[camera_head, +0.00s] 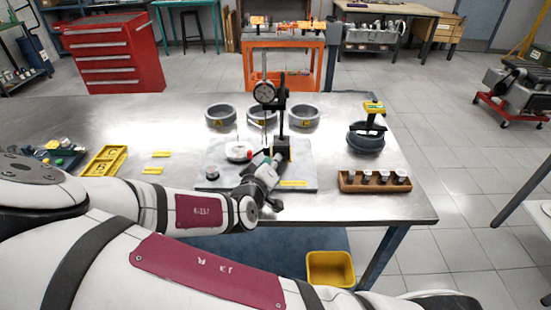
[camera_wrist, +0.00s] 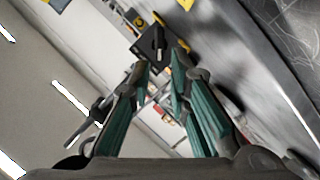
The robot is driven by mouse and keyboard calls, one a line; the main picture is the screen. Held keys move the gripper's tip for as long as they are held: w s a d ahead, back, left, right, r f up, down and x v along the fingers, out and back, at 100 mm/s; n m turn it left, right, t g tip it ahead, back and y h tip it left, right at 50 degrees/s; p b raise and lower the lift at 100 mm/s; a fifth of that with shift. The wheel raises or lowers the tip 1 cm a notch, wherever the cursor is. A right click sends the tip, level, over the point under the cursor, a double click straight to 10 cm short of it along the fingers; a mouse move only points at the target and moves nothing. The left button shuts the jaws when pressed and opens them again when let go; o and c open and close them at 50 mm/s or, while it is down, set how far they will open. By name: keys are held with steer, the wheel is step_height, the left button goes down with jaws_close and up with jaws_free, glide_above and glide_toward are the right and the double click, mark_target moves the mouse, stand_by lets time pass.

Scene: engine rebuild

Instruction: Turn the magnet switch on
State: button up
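The magnetic base (camera_head: 282,149) is a dark block with a yellow mark below. It carries a black post and a round dial gauge (camera_head: 264,92) and stands on a grey plate. In the wrist view the base (camera_wrist: 135,49) shows a black switch knob (camera_wrist: 153,42) on its face. My gripper (camera_head: 270,161) is just in front of the base. In the wrist view the green-padded fingers of my gripper (camera_wrist: 161,66) are apart with nothing held between them. The knob lies beyond the gap; contact cannot be told.
The grey plate (camera_head: 215,178) also bears a white round part (camera_head: 238,151). Grey rings (camera_head: 220,115) stand behind. A wooden holder (camera_head: 375,181) and a dark ring with a yellow-topped tool (camera_head: 373,108) are at right. A yellow tray (camera_head: 92,168) is at left.

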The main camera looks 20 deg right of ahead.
steer(key=shift+x, duration=1.85)
steer(key=shift+c, duration=0.6)
jaws_close()
